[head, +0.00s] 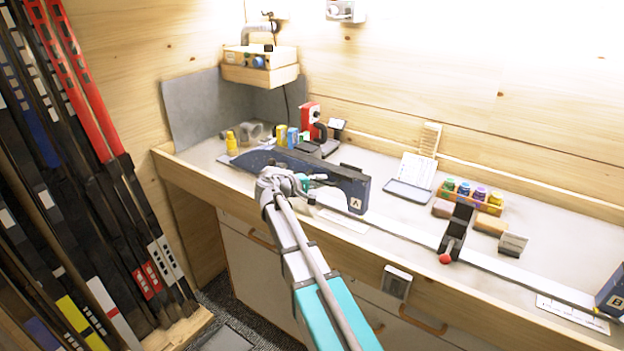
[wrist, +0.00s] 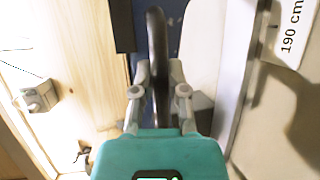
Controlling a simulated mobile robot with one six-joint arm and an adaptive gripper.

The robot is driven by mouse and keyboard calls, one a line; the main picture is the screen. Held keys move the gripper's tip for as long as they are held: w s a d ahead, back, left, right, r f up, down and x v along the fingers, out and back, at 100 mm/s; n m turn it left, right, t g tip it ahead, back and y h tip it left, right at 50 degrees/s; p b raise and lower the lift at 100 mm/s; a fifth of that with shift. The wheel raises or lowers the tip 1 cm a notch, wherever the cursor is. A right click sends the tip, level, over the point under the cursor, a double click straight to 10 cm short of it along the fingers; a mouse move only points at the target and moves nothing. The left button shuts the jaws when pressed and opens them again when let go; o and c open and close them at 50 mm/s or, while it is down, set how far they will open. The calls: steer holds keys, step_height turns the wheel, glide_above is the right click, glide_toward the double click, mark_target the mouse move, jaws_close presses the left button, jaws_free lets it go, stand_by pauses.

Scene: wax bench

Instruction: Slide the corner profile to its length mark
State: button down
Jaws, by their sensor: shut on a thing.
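A long dark blue corner profile marked A (head: 352,186) stands at the left part of the bench rail. Its blue face also shows in the wrist view (wrist: 173,45). My gripper (head: 308,181) is at its front side. In the wrist view, my gripper (wrist: 160,72) has its two fingers closed around a black upright handle (wrist: 156,28) in front of the blue face. A white label reading 190 cm (wrist: 291,26) lies to the right of the handle. A second dark blue profile marked B (head: 612,296) is at the right picture edge, partly cut off.
Skis (head: 80,90) stand at left.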

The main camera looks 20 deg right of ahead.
steer(key=c, duration=0.6)
jaws_free()
steer(key=shift+c, duration=0.2)
steer(key=shift+w+a, duration=0.1)
steer(key=shift+w, duration=0.05)
